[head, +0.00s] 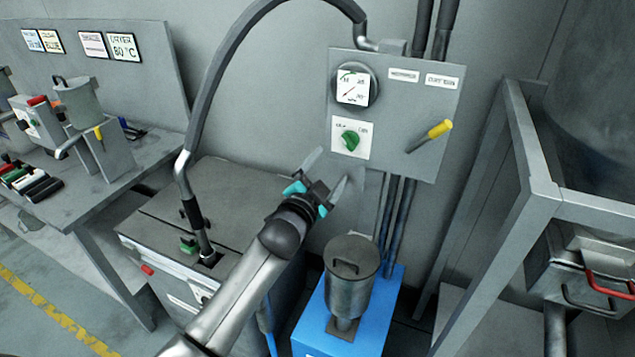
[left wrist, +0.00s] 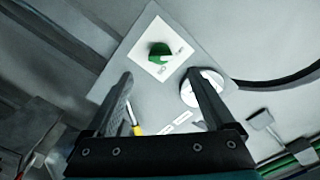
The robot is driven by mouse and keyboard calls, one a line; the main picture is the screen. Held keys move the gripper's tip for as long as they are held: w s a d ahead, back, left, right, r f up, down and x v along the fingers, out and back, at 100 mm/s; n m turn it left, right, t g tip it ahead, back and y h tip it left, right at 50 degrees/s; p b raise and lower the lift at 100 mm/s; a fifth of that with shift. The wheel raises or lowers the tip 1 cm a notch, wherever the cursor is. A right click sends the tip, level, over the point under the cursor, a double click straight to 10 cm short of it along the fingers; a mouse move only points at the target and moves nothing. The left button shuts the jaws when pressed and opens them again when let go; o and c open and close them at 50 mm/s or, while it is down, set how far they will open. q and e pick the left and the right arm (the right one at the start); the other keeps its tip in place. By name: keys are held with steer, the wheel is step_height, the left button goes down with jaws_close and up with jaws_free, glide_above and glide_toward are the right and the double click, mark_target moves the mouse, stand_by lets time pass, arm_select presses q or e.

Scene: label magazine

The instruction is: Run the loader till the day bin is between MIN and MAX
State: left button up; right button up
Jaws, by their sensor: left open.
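The grey control panel (head: 397,155) on the wall carries a round dial gauge (head: 353,87), a green rotary knob (head: 350,140) on a white plate, and a yellow-handled lever (head: 440,129). My left gripper (head: 326,176) is open and empty just below and left of the knob, apart from it. In the left wrist view the green knob (left wrist: 159,50) lies ahead of the open fingers, with the gauge (left wrist: 204,88) partly behind one finger. The yellow lever (left wrist: 137,130) shows between the fingers. No MIN or MAX marks can be read. My right gripper is not in view.
A grey cabinet (head: 165,215) with a hose lance (head: 194,213) stands left. A lidded metal canister (head: 350,272) stands on a blue unit (head: 378,325) below the panel. A steel frame (head: 535,200) with a large vessel (head: 600,120) is at right. A workbench (head: 95,185) is far left.

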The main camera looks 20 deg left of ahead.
arm_select(q)
steer(key=shift+s+a, duration=0.1)
steer(key=shift+s, duration=2.7)
steer(key=s+f+n+g+b, duration=0.1)
steer(key=s+f+g+b, duration=0.3)
steer(key=f, duration=0.9)
steer(key=s+f+n+g+p, duration=0.15)
steer(key=s+f, duration=0.35)
steer(key=f, duration=0.7)
steer(key=s+f+n+g+b, duration=0.1)
steer(key=s+f+g+b, duration=0.3)
steer(key=f, duration=0.9)
steer(key=s+f+n+g, duration=0.1)
steer(key=s+f+g, duration=0.1)
steer(key=s+f, duration=0.5)
steer(key=s+d+f+n+g+b, duration=0.1)
steer(key=s+f+g, duration=0.2)
steer(key=s+f, duration=0.4)
steer(key=s+f+n+g+b, duration=0.1)
steer(key=s+f, duration=0.6)
steer(key=s, duration=1.4)
steer(key=shift+d+f+g+y, duration=0.2)
steer(key=shift+g+y, duration=0.1)
steer(key=shift+g, duration=0.45)
